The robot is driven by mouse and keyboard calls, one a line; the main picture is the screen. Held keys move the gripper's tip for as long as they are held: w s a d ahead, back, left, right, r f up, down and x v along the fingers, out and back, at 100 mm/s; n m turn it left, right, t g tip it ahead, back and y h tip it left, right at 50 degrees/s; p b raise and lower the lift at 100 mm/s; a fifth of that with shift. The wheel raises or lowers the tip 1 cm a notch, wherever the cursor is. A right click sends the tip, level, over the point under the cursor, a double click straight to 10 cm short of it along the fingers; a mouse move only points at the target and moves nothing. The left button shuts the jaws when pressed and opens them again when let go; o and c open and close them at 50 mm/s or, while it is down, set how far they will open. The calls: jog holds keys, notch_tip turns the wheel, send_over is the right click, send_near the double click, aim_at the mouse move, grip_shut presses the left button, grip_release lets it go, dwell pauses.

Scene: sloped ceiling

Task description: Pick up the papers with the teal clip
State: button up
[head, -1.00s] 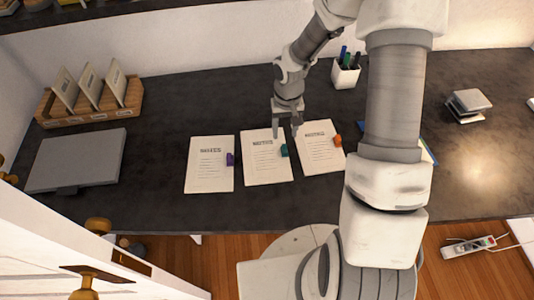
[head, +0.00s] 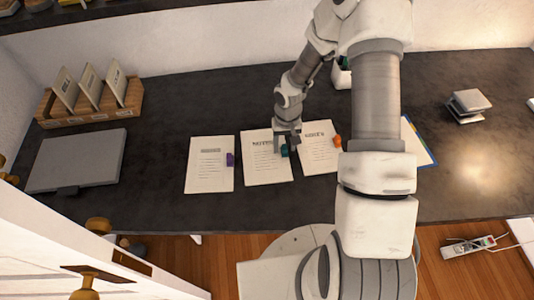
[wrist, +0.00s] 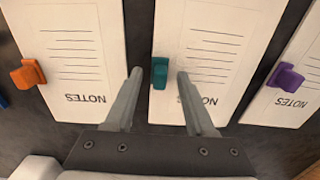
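The papers with the teal clip (head: 262,172) lie flat in the middle of a row of three on the dark desk, and also show in the wrist view (wrist: 215,50). The teal clip (wrist: 160,72) sits on their side edge; in the head view the clip (head: 285,151) is just below my fingers. My gripper (wrist: 158,76) is open, its fingers pointing down with the teal clip appearing between the tips. I cannot tell how high the tips are above the papers. My gripper (head: 287,143) hides part of the papers' edge.
Papers with a purple clip (head: 207,172) and papers with an orange clip (head: 320,155) lie close on either side. A grey laptop (head: 78,160) and a wooden file holder (head: 95,112) are at left. The desk's front strip is clear.

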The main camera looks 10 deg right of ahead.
grip_shut()
jog(key=shift+r, duration=0.15)
jog(key=shift+r, duration=0.5)
jog(key=r, duration=0.1)
jog(key=d+r, duration=0.1)
jog(key=r, duration=0.1)
jog(key=shift+d+r, duration=0.1)
jog(key=shift+r, duration=0.2)
jog(key=d+r, duration=0.6)
jog(key=d, duration=0.4)
jog(key=shift+w+d, duration=0.2)
jog(key=shift+d, duration=0.05)
